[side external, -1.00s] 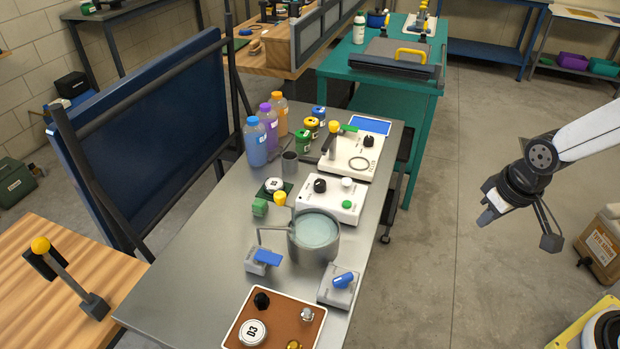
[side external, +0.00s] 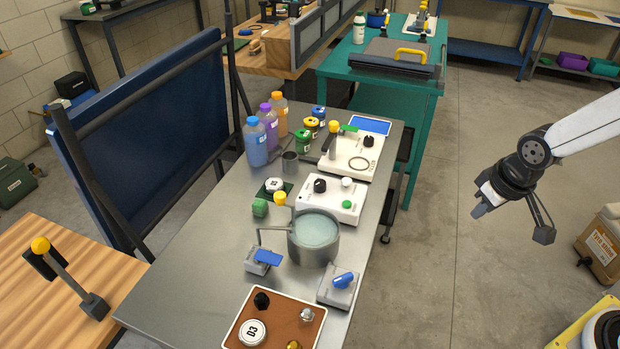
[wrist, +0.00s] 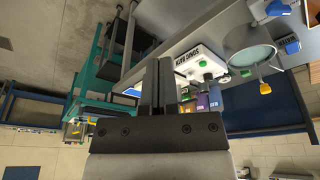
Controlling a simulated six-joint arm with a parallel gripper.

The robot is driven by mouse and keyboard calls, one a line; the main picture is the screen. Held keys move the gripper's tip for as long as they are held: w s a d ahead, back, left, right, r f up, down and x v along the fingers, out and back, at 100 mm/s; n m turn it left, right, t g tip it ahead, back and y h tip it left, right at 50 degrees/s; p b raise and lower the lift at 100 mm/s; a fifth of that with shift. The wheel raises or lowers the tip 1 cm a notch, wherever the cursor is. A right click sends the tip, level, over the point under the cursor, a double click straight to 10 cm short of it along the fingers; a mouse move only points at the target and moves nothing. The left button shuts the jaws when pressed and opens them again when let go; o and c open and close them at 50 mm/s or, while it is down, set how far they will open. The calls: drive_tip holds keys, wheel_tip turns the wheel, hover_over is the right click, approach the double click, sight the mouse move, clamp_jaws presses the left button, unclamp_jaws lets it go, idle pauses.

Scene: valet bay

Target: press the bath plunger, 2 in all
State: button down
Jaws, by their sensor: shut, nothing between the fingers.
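The bath is a round grey pot of pale liquid (side external: 314,232) on the steel bench. A yellow knob (side external: 281,198) stands at its left rim, beside a bent grey bar; it looks like the plunger, but I cannot be sure. The bath (wrist: 252,58) and the yellow knob (wrist: 263,67) also show at the upper right of the wrist view. My gripper (side external: 477,212) is over the floor to the right of the bench, well apart from the bath. Its fingers (wrist: 158,84) are together and empty.
A white control box (side external: 332,199) and a cream unit (side external: 350,156) stand behind the bath. Bottles (side external: 255,141) line the back left. Open floor separates my gripper from the bench.

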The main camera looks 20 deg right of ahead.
drive_tip(key=w+n+t, duration=0.2)
drive_tip(key=w+n, duration=0.1)
drive_tip(key=w, duration=0.7)
drive_tip(key=n+t+y, duration=0.3)
drive_tip(key=n+y, duration=0.1)
drive_tip(key=n, duration=0.7)
hover_over(350, 181)
drive_tip(key=shift+f, duration=2.05)
drive_tip(key=shift+f, duration=4.35)
drive_tip(key=shift+f, duration=0.15)
drive_tip(key=shift+f, duration=0.3)
